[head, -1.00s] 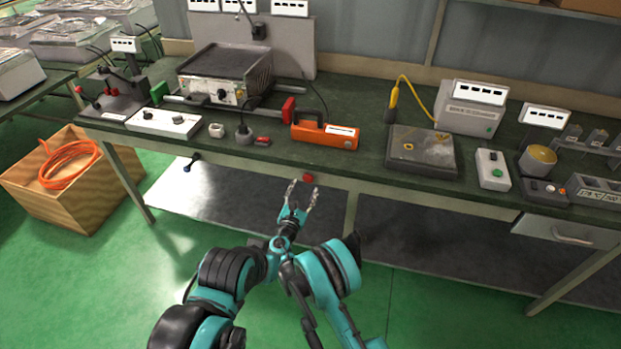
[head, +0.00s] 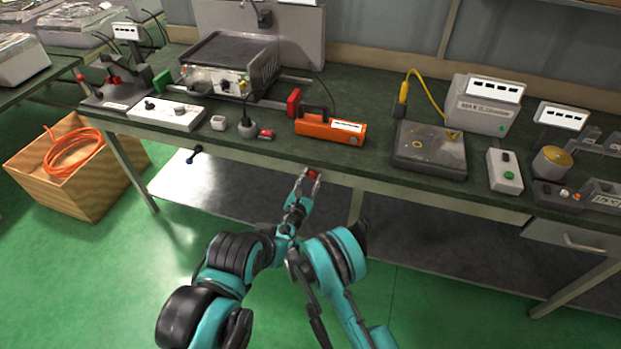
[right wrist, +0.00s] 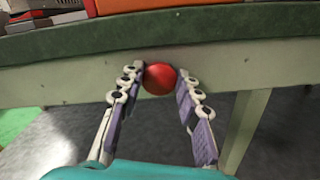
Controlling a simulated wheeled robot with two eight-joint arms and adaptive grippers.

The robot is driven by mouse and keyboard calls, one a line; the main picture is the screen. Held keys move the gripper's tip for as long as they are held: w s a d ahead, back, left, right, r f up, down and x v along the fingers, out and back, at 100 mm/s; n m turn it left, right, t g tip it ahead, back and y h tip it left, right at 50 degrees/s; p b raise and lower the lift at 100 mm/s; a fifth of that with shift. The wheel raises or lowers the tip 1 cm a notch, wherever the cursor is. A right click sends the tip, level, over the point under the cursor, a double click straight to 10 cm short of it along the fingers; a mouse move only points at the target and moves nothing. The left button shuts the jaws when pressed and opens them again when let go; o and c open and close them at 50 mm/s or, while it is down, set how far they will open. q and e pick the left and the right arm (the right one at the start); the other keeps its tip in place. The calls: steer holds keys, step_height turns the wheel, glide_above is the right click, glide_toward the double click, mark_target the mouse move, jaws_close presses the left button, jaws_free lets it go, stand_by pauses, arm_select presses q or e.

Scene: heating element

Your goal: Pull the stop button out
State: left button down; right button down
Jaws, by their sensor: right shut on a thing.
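The red stop button (head: 312,174) sits on the front edge of the workbench, below the tabletop. In the right wrist view the round red button (right wrist: 160,78) shows between the fingertips of my right gripper (right wrist: 161,82). In the head view my right gripper (head: 308,178) reaches up to the bench front, with its fingers on both sides of the button. It is shut on the button, one finger at each side. The button's stem and base are hidden behind its head. My left gripper cannot be made out in these views.
The green workbench top (head: 375,160) carries an orange tool (head: 328,128) just above the button. A white control box (head: 166,115) and a grey plate (head: 430,150) stand to either side. A wooden crate (head: 68,195) is on the floor at left. Free floor lies in front of the bench.

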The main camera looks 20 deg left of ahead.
steer(key=shift+s, duration=0.5)
steer(key=c, duration=1)
jaws_free()
steer(key=shift+f, duration=0.1)
steer(key=shift+c, duration=0.2)
step_height(320, 180, up, 10)
steer(key=shift+r, duration=0.1)
